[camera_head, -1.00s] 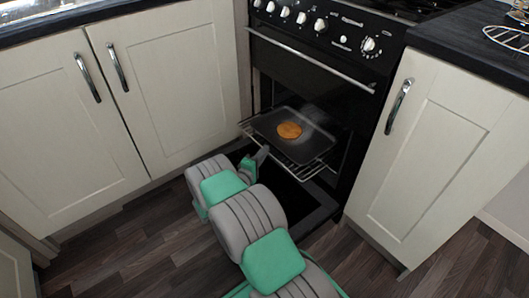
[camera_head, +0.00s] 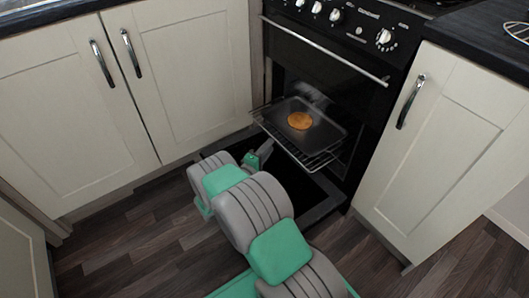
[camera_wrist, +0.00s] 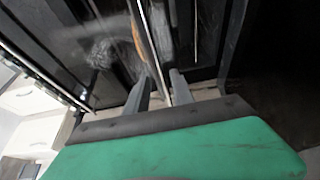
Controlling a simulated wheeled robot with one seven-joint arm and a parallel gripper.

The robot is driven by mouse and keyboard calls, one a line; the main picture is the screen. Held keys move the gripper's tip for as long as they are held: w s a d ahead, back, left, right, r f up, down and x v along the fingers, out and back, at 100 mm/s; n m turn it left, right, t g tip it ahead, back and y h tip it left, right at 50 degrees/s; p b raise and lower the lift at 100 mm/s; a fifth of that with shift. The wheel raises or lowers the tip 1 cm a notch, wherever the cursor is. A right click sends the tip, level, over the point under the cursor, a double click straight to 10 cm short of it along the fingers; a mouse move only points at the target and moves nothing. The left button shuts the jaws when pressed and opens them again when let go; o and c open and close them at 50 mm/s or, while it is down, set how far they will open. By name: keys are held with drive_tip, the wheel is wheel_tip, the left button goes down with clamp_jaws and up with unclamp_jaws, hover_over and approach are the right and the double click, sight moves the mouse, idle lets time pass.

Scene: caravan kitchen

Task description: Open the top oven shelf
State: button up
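The oven (camera_head: 315,85) is black, and its lower compartment is open. A wire shelf (camera_head: 318,163) sticks partly out of that compartment. A dark baking tray (camera_head: 322,127) with a round orange-brown item (camera_head: 299,121) rests on it. My gripper (camera_head: 264,148) is low at the shelf's front left side. In the wrist view, its two grey fingers (camera_wrist: 163,80) stand apart. A thin metal rod of the shelf (camera_wrist: 152,45) runs up from near the gap between them. I cannot tell whether the fingers touch it. The upper oven door (camera_head: 320,68) is closed below its long silver handle (camera_head: 335,52).
The lower oven door (camera_head: 322,208) lies folded down near the floor, under the shelf. Cream cupboards with silver handles stand left (camera_head: 190,80) and right (camera_head: 445,150). Dark wood floor (camera_head: 130,245) is clear in front of the left cupboards.

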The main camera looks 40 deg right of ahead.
drive_tip(key=shift+v, duration=1.95)
drive_tip(key=shift+s, duration=0.1)
drive_tip(key=w+a+r+m+g+y+p, duration=0.1)
drive_tip(key=w+r+m+y+p, duration=0.1)
drive_tip(key=r+p, duration=0.55)
drive_tip(key=w+a+r+m+g+y+p, duration=0.1)
drive_tip(key=w+r+m+g+y+p, duration=0.3)
drive_tip(key=r, duration=0.7)
drive_tip(key=s+a+r+t+y+p, duration=0.1)
drive_tip(key=s+a+r+y+p, duration=0.15)
drive_tip(key=r+p, duration=0.4)
drive_tip(key=s+a+r+t+y+p, duration=0.1)
drive_tip(key=a+r+p, duration=0.25)
drive_tip(key=r, duration=0.55)
drive_tip(key=s+a+r+y+p, duration=0.3)
drive_tip(key=s+a+r+p, duration=0.5)
drive_tip(key=s+r, duration=0.3)
drive_tip(key=s+a+r+n+y+p, duration=0.1)
drive_tip(key=s+a+r+y+p, duration=0.3)
drive_tip(key=s+a+r+p, duration=0.4)
wheel_tip(320, 180, up, 6)
drive_tip(key=s+a, duration=0.1)
drive_tip(key=s, duration=0.2)
drive_tip(key=shift+a+g, duration=0.25)
drive_tip(key=shift+g, duration=0.15)
